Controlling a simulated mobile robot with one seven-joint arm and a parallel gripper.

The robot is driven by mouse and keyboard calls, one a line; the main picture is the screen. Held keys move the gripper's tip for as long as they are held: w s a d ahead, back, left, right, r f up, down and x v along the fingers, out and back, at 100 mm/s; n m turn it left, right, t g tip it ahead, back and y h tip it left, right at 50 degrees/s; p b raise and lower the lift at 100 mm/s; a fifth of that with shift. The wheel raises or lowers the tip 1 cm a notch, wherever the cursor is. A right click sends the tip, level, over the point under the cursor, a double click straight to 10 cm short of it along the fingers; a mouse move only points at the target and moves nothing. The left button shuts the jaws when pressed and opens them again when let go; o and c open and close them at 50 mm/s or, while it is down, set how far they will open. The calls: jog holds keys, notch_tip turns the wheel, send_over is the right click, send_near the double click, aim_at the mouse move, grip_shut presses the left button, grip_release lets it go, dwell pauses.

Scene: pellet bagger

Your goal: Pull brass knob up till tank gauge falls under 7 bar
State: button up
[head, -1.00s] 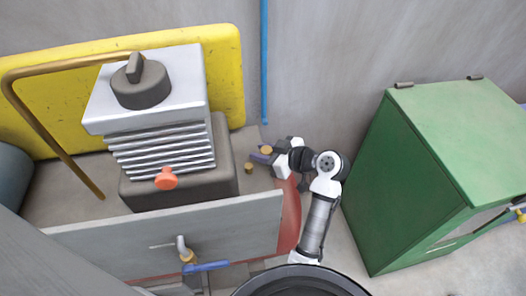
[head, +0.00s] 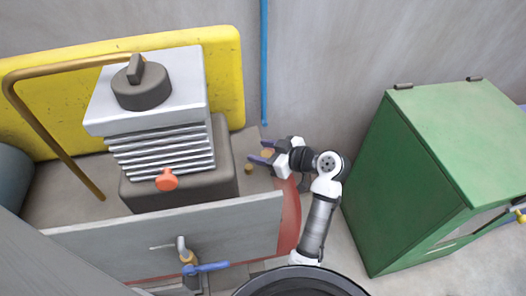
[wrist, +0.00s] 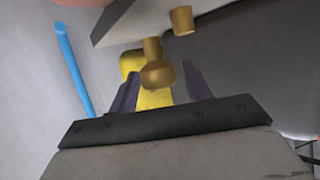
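A brass knob (wrist: 158,73) on a short stem shows in the wrist view, between my two fingers in the picture; I cannot tell its exact depth. My gripper (wrist: 158,88) is open, with a dark purple finger on each side of the knob and a gap to both. In the head view my gripper (head: 263,152) is at the right end of the compressor tank, and the brass knob (head: 267,153) shows between its fingertips. A second, smaller brass fitting (head: 249,169) stands beside it; it also shows in the wrist view (wrist: 182,20). No readable tank gauge is in view.
A finned compressor block (head: 160,150) with an orange knob (head: 167,180) stands left of my gripper. A grey panel (head: 200,230) runs in front. A blue pipe (head: 264,60) is on the wall behind. A green cabinet (head: 400,190) stands to the right, with a gap before it.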

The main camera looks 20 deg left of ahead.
jog(key=shift+f, duration=0.15)
jog(key=shift+s+d, duration=0.1)
jog(key=shift+d, duration=0.35)
jog(key=b+v, duration=0.2)
jog(key=v, duration=1.1)
jog(key=shift+r+b, duration=0.25)
jog(key=shift+b, duration=0.1)
